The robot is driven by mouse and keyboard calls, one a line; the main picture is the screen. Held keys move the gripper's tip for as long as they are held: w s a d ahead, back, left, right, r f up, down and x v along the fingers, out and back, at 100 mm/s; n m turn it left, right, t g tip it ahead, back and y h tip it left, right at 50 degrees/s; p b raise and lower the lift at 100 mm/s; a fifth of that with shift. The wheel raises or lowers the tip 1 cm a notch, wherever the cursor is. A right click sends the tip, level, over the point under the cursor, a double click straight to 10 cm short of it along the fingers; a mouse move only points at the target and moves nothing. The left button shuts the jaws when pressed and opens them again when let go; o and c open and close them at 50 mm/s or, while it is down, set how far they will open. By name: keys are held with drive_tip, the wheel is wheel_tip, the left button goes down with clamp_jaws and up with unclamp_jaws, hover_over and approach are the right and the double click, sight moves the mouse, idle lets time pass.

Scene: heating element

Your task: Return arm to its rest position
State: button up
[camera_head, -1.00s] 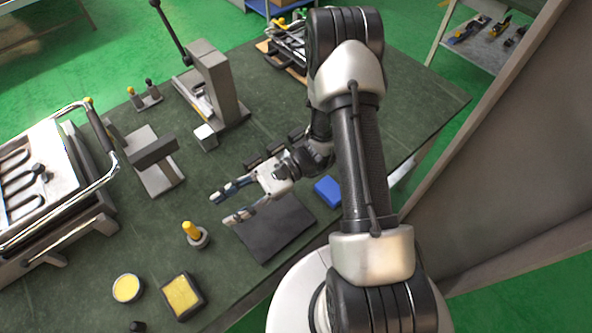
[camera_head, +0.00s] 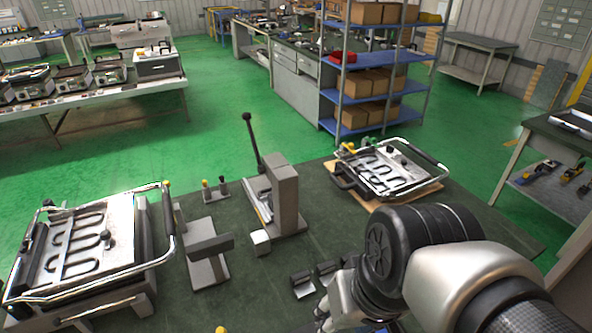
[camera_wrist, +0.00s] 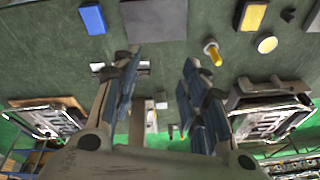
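My gripper (camera_wrist: 161,57) shows in the wrist view with its two blue-padded fingers apart. It is open, and nothing is held between the fingers. The green workbench top (camera_wrist: 60,60) lies beyond it. One heater unit with looped elements (camera_head: 95,245) stands at the left of the bench. Another looped-element unit (camera_head: 390,172) lies on a wooden board at the back right.
A lever press (camera_head: 284,198) and a grey block stand (camera_head: 207,250) are on the bench. The wrist view shows a blue block (camera_wrist: 93,18), dark plate (camera_wrist: 155,22), yellow-topped tool (camera_wrist: 212,52), yellow pad (camera_wrist: 252,15) and round yellow tin (camera_wrist: 267,44). A blue shelf rack (camera_head: 370,70) stands behind.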

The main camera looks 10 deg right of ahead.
drive_tip(key=shift+s+d+r+n+t+h, duration=0.1)
drive_tip(key=shift+d+r+n+t+h, duration=0.1)
drive_tip(key=shift+d+r+t, duration=0.3)
drive_tip(key=shift+d+r+n+t+h, duration=0.2)
drive_tip(key=shift+d+r+t, duration=0.05)
drive_tip(key=shift+r+t, duration=0.3)
idle(0.6)
